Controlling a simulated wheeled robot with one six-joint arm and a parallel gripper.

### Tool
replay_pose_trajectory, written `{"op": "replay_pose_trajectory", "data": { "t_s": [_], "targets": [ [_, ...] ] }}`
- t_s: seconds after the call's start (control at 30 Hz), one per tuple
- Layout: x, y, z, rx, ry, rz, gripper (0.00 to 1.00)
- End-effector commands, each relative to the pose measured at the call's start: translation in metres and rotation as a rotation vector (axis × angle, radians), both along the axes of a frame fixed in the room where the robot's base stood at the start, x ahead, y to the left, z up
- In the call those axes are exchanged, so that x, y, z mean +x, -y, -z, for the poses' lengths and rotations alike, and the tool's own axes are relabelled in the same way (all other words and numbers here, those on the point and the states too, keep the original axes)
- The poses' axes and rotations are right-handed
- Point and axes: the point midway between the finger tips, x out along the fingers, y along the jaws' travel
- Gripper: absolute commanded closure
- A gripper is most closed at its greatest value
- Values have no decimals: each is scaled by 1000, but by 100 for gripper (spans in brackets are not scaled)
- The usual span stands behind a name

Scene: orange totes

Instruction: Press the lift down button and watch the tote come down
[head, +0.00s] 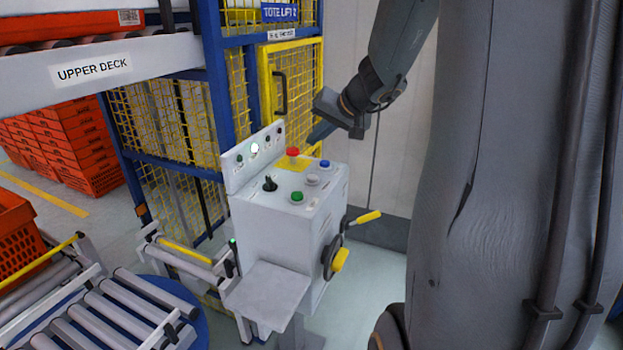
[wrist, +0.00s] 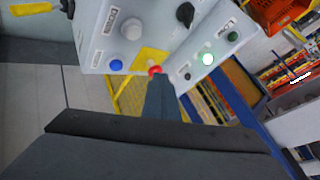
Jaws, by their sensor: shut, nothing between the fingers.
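The grey control box (head: 275,235) stands in front of the lift cage. Its sloped top carries a red mushroom button (head: 292,152), a blue button (head: 325,163), a pale button (head: 312,179), a green button (head: 297,197) and a black switch (head: 270,184). No tote is clearly visible inside the cage.
The blue and yellow mesh cage (head: 180,115) is marked as a tote lift. Orange totes sit on the upper deck (head: 95,69), in a stack (head: 70,150) and at the left edge (head: 14,240). Roller conveyors (head: 100,318) fill the lower left. A yellow-handled crank (head: 335,258) juts from the box.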

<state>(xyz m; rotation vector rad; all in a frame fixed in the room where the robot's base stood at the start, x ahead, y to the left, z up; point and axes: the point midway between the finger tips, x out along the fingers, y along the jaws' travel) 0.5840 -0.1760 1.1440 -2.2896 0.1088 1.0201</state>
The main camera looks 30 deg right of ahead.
Motion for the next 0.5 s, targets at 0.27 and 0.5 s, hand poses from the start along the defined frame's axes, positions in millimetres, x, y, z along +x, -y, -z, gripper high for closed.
{"op": "replay_pose_trajectory", "data": {
  "t_s": [0.27,0.5],
  "targets": [
    [0,0,40,0,-2,1,100],
    [1,0,65,-1,-1,1,100]
  ]
}}
